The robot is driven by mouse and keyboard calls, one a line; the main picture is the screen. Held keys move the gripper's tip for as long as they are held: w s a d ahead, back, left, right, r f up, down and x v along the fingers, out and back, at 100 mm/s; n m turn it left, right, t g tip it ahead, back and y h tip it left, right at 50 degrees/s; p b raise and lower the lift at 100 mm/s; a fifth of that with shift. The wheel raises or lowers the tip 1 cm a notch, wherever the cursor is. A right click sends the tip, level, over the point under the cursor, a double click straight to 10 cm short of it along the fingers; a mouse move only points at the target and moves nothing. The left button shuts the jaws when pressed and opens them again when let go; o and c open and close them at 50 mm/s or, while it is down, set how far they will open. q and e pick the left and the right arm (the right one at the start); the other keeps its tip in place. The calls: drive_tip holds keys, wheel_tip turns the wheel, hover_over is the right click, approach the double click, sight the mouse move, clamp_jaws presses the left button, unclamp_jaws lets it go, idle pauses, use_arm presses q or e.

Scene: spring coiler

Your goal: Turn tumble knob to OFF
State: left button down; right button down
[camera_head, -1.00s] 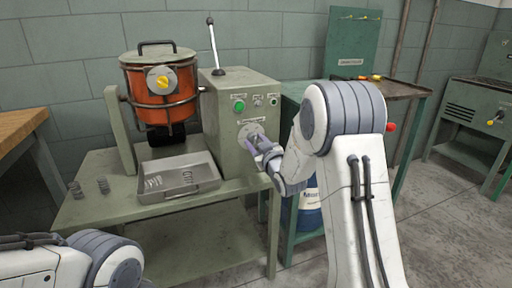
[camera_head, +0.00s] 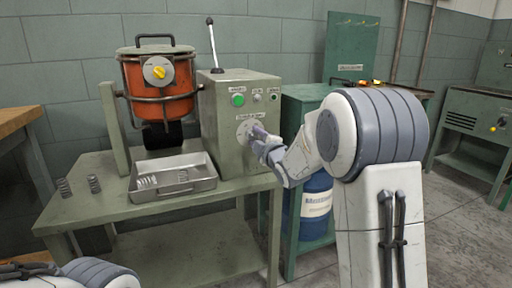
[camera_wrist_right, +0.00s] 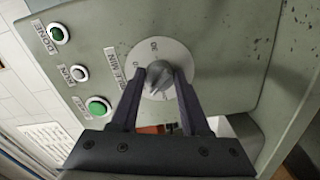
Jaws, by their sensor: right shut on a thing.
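The tumble knob is a grey pointer knob (camera_wrist_right: 157,78) on a round pale dial (camera_wrist_right: 168,60) in the right wrist view. The dial (camera_head: 246,129) sits on the front of the green control box (camera_head: 222,125) in the head view. My right gripper (camera_wrist_right: 160,75) has its two dark fingers on either side of the knob and is shut on it. In the head view the right gripper (camera_head: 259,136) reaches the dial from the right and hides part of it. The dial's small lettering is too unclear to read fully. My left gripper is out of view.
A green button (camera_head: 238,99) and smaller controls sit above the dial. An orange drum (camera_head: 160,92) stands at the left, a metal tray (camera_head: 174,179) with springs below it.

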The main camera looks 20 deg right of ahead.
drive_tip(key=n+b, duration=0.6)
drive_tip(key=shift+f+b, duration=0.15)
drive_tip(key=shift+b, duration=0.15)
drive_tip(key=shift+a+r+n+b, duration=0.1)
drive_tip(key=shift+r+n+b, duration=0.1)
drive_tip(key=shift+n+b, duration=1.35)
drive_tip(key=shift+c, duration=1.9)
unclamp_jaws()
drive_tip(key=shift+s, duration=0.1)
